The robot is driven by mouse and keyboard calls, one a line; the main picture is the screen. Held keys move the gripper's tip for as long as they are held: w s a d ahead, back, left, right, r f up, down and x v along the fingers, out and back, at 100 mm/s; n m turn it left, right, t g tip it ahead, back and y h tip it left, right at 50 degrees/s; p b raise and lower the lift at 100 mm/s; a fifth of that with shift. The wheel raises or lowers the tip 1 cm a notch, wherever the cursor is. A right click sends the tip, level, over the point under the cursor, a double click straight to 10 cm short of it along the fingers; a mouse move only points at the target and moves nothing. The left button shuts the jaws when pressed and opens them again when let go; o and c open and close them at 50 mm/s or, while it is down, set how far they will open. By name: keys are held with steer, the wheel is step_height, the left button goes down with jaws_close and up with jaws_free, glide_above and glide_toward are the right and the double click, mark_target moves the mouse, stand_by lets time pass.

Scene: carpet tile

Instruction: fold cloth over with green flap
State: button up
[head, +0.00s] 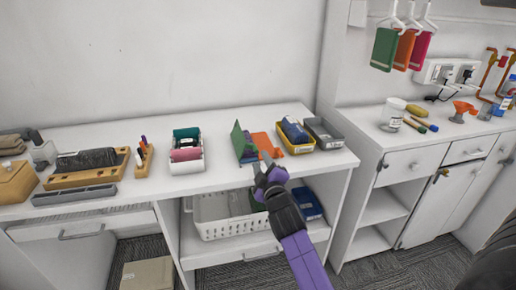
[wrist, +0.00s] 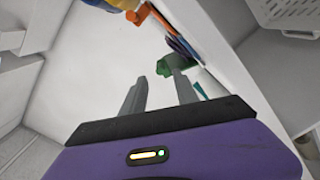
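The cloth lies on the white counter near its front edge, with a raised green flap (head: 238,139), an orange part (head: 263,143) and a blue part (head: 264,160). My gripper (head: 265,163) is at the counter's front edge, beside the cloth, and hides part of it. In the wrist view my gripper (wrist: 157,72) has its two fingers apart, with clear space between them. The green flap (wrist: 164,68) shows past the fingertips; I cannot tell whether it touches them. Blue and orange parts of the cloth show above it.
A white basket (head: 222,232) sits on the shelf below. Counter between box and cloth is clear.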

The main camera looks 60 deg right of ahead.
mark_target(256, 148)
steer(key=shift+p+x, duration=0.5)
steer(key=shift+x, duration=3.35)
jaws_close()
